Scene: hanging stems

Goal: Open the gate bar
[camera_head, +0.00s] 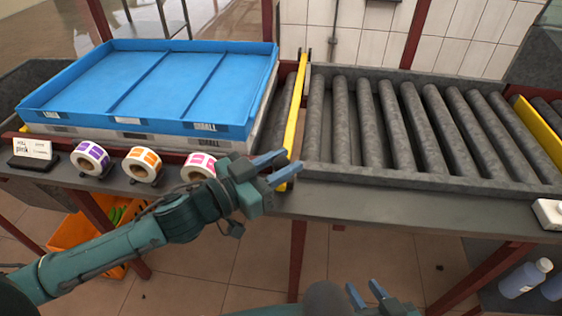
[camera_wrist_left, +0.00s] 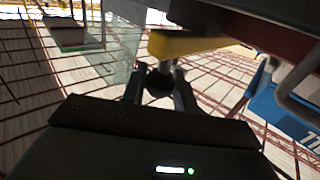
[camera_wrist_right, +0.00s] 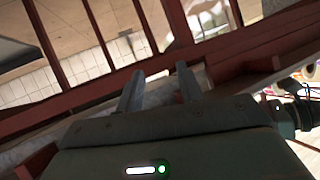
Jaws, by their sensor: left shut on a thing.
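The yellow gate bar (camera_head: 296,115) lies across the conveyor between the blue crate (camera_head: 150,85) and the bare rollers. Its near end is at the conveyor's front edge. My left gripper (camera_head: 281,166) is at this near end. In the left wrist view the yellow bar end (camera_wrist_left: 185,43) shows just above the fingers, and the gripper (camera_wrist_left: 158,90) is shut on a dark round knob under it. My right gripper (camera_head: 365,288) is open and empty, low in front of the conveyor; it also shows in the right wrist view (camera_wrist_right: 158,85).
Grey rollers (camera_head: 395,120) run to the right, up to a second yellow bar (camera_head: 540,137). Tape rolls (camera_head: 142,163) and a small sign (camera_head: 33,152) stand along the front ledge at left. A white box (camera_head: 549,213) is at the right edge. Bottles (camera_head: 525,278) stand below.

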